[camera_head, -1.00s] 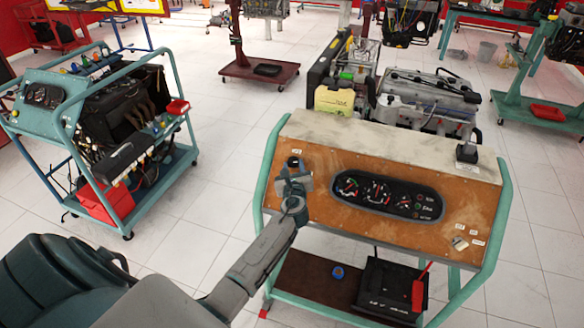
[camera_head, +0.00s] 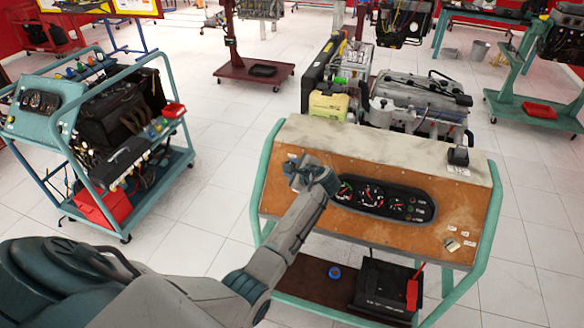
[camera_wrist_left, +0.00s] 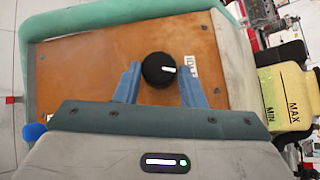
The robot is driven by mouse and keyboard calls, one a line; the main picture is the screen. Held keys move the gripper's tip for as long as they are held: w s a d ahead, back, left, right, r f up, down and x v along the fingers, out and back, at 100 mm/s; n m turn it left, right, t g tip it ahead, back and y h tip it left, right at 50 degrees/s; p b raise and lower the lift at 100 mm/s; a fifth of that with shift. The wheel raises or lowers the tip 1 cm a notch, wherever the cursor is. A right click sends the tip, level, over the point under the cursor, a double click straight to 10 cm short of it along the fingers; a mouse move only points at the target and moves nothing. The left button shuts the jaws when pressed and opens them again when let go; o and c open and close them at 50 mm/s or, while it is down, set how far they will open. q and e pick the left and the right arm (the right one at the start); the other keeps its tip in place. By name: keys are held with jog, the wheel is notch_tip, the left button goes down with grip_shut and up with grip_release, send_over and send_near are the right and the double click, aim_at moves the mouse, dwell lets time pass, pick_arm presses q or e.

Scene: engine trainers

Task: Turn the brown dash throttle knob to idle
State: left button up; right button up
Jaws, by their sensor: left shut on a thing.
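The throttle knob (camera_wrist_left: 158,70) is round and black with a white pointer mark, on the brown dash panel (camera_wrist_left: 90,65). In the left wrist view the mark points right, toward a small white label (camera_wrist_left: 191,68) with black lettering. My left gripper (camera_wrist_left: 160,84) is shut on the knob, one blue finger on each side of it. In the head view my left gripper (camera_head: 303,175) is at the upper left of the dash panel (camera_head: 400,230) and mostly hides the knob. My right gripper is not in view.
A black gauge cluster (camera_head: 383,198) sits to the right of my left gripper. A black box-shaped part (camera_head: 458,156) stands at the panel's upper right. Green tube rails (camera_head: 270,165) flank the dash. An engine (camera_head: 420,100) and yellow tank (camera_head: 328,106) stand behind.

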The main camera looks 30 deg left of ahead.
pick_arm(q)
jog(key=n+g, duration=0.1)
jog(key=n+g+h+p, duration=0.1)
jog(key=n, duration=0.1)
jog(key=shift+w+a+r, duration=0.1)
jog(key=shift+w+r, duration=0.1)
jog(key=shift+r, duration=0.1)
jog(key=shift+n+h+p, duration=0.3)
jog(key=shift+g, duration=0.3)
jog(key=o, duration=1)
jog(key=shift+a+f, duration=0.1)
